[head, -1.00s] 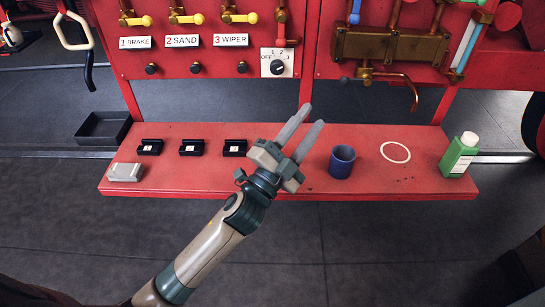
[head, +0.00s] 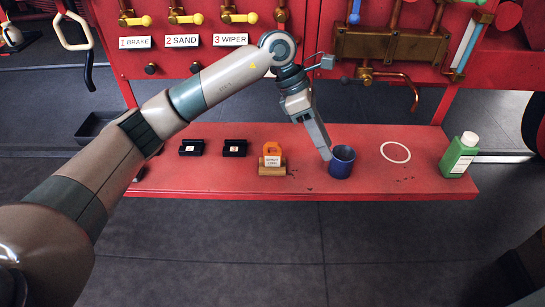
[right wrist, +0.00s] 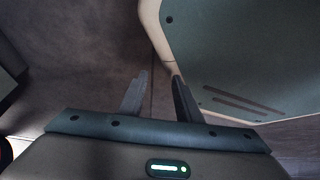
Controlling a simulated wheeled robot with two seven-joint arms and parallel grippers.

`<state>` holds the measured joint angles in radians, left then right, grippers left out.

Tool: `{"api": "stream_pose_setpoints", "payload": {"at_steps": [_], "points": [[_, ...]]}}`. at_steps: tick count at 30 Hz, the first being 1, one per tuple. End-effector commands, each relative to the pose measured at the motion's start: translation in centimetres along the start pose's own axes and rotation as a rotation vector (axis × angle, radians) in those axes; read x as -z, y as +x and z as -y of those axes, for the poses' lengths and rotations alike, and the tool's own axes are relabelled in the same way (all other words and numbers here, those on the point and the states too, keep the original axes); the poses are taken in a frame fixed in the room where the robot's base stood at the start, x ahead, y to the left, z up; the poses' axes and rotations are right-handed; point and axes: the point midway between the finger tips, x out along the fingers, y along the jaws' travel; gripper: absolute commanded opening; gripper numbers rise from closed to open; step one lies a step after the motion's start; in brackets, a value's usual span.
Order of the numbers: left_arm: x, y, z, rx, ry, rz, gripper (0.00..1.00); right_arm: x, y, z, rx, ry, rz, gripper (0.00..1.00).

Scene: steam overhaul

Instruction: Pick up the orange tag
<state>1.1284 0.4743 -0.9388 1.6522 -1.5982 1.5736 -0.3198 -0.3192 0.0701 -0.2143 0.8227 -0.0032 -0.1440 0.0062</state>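The orange tag (head: 272,149) stands on a brown block (head: 272,169) with a white label, on the red shelf (head: 400,181). My left gripper (head: 327,153) points down to the right of the tag, with its tips by the rim of the blue mug (head: 342,163). It is apart from the tag. I see its fingers nearly edge-on, so whether they are open is unclear, as is whether they touch the mug. My right gripper (right wrist: 159,79) shows in the right wrist view with its fingers apart and nothing between them.
Two black holders (head: 234,148) (head: 192,147) sit left of the tag. A white ring (head: 395,152) and a green bottle (head: 459,157) are on the right of the shelf. Valves and brass pipes (head: 385,44) hang on the red panel behind.

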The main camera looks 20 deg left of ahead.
Motion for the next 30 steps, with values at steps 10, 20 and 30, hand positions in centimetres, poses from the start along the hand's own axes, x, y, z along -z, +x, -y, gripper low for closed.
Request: {"api": "stream_pose_setpoints", "payload": {"at_steps": [10, 20, 30], "points": [[8.5, -10.7, -5.6, -0.201, -0.063, -0.471, 0.33, 0.0, 0.0, 0.0, 0.000, 0.000, 0.000, 0.31], [9.1, -11.6, -5.8, -0.212, -0.074, -0.505, 0.33, 0.0, 0.0, 0.0, 0.000, 0.000, 0.000, 0.31], [9.7, -10.6, -6.0, -0.209, -0.075, -0.505, 0.33, -1.3, -0.5, -0.2, -0.002, 0.000, 0.033, 0.31]]}}
